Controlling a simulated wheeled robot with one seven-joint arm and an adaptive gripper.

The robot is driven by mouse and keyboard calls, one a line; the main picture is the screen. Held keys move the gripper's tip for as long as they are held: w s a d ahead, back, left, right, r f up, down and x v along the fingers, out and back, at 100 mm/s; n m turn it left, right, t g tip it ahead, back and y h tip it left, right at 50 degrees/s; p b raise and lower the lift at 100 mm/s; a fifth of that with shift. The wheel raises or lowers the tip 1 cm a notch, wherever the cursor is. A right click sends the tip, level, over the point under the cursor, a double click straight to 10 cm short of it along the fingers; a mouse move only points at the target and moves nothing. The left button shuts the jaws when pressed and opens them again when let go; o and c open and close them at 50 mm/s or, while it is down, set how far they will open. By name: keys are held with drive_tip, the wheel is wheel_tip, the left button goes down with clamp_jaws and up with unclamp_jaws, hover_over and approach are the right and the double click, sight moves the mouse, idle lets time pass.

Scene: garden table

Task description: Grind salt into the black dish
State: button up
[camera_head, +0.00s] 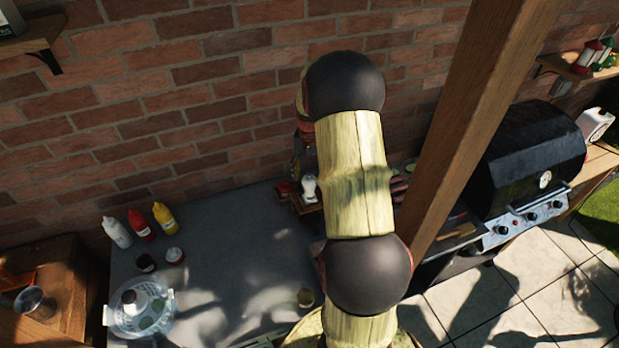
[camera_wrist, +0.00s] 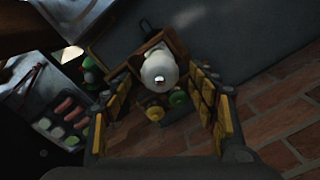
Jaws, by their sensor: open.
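A white-topped shaker or grinder (camera_wrist: 158,72) stands upright in a small wooden caddy (camera_wrist: 124,50). In the head view the white grinder (camera_head: 309,188) and the caddy (camera_head: 308,204) are near the brick wall, at the back of the grey table. My gripper (camera_wrist: 165,90) is open, its yellow-padded fingers on either side of the white top, with gaps visible. In the head view my arm mostly hides the gripper.
A wooden post (camera_head: 480,120) and grill (camera_head: 525,150) are at right. The table's middle is clear.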

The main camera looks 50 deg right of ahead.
drive_tip(key=shift+f, duration=1.15)
drive_tip(key=shift+c, duration=1.1)
drive_tip(key=c, duration=1)
drive_tip(key=shift+o, duration=0.2)
drive_tip(key=shift+n, duration=0.3)
